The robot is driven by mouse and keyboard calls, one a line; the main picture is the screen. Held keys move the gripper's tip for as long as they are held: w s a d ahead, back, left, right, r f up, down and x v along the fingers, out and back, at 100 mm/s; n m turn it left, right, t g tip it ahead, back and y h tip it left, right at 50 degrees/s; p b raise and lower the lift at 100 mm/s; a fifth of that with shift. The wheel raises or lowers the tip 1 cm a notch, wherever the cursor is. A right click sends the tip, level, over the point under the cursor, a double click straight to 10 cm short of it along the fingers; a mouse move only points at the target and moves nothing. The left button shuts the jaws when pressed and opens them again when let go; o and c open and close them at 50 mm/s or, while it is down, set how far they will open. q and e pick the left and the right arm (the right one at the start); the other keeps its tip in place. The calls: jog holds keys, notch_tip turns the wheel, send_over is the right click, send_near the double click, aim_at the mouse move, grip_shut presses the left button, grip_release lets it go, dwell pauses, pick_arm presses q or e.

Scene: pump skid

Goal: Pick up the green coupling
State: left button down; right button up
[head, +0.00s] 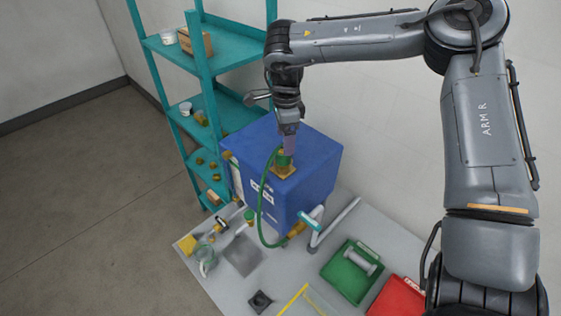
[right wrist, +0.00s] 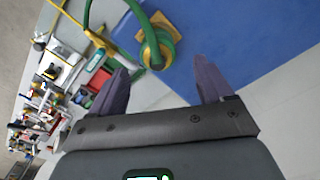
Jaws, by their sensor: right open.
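The green coupling (head: 284,159) stands on a square brass plate (head: 284,171) on top of the blue box (head: 315,157), with a green hose joined to it. It also shows in the right wrist view (right wrist: 158,50), at the top centre, beyond the fingertips. My right gripper (head: 289,143) points down over the box, just above the coupling. Its two purple fingers (right wrist: 162,80) are apart with nothing between them. In the head view the fingers partly overlap the coupling, and I cannot tell the exact gap. My left gripper is not in view.
The green hose (head: 261,207) loops down the front of the box. A teal shelf (head: 203,90) stands close at the left. The grey table (head: 205,292) holds a green tray (head: 335,267), a red tray (head: 393,303) and several fittings.

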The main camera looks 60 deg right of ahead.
aim_at(282, 161)
jog(key=shift+f, duration=0.9)
jog(key=f, duration=0.1)
jog(key=f+p, duration=0.1)
jog(key=f, duration=0.1)
jog(key=f+p, duration=0.1)
jog(key=shift+w+a+f, duration=0.1)
jog(key=shift+a+f, duration=0.05)
jog(key=shift+a, duration=0.1)
jog(key=shift+f, duration=0.45)
jog(key=c, duration=1.2)
jog(key=shift+c, duration=0.3)
jog(key=shift+r, duration=0.2)
